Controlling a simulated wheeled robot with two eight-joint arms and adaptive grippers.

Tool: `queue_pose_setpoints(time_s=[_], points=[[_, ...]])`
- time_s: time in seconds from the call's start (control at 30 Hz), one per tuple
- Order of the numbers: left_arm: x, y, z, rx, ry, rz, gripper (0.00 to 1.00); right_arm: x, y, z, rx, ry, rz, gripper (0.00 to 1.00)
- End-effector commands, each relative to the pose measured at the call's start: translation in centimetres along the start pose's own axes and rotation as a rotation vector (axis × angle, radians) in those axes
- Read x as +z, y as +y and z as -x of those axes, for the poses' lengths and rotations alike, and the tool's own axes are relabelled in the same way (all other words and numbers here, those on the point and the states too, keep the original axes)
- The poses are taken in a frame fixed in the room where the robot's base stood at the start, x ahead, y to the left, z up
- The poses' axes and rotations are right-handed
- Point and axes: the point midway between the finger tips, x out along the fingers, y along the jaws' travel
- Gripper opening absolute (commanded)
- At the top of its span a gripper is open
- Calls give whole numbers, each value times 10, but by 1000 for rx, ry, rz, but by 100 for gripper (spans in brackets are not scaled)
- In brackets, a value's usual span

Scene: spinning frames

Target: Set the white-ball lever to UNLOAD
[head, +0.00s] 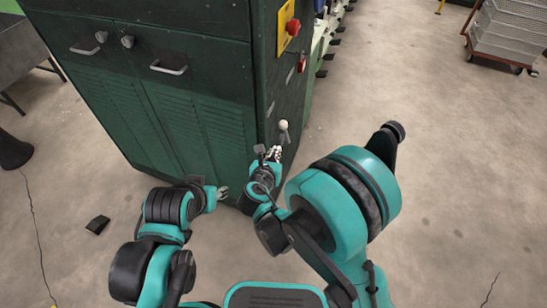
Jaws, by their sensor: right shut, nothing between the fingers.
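The white-ball lever (284,126) sticks out low on the narrow right side of the dark green machine cabinet (200,120). Its white ball points up. My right gripper (275,152) is shut and empty, just below the ball and close to the lever's lower part; I cannot tell whether they touch. Any UNLOAD marking is too small to read or hidden. My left gripper (223,191) is low in front of the cabinet's front face, small in view, and its finger state is unclear.
A yellow panel with a red button (293,27) is higher on the same cabinet side. Silver handles (168,68) stick out of the front. A wire-basket cart (508,35) stands far right. A dark flat piece (98,224) lies on the floor at left.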

Motion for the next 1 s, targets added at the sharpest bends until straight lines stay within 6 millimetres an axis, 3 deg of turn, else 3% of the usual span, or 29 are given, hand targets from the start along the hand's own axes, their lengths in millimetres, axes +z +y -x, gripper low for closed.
queue_pose_setpoints(time_s=[0.2,0.4,1.0], points=[[11,0,-15,0,0,0,40,-3,-1,-49,-3,0,-3,0],[14,0,-19,0,0,0,40,19,0,-67,-1,0,-2,0],[14,0,-19,0,0,0,40,30,1,-74,1,8,-1,0]])
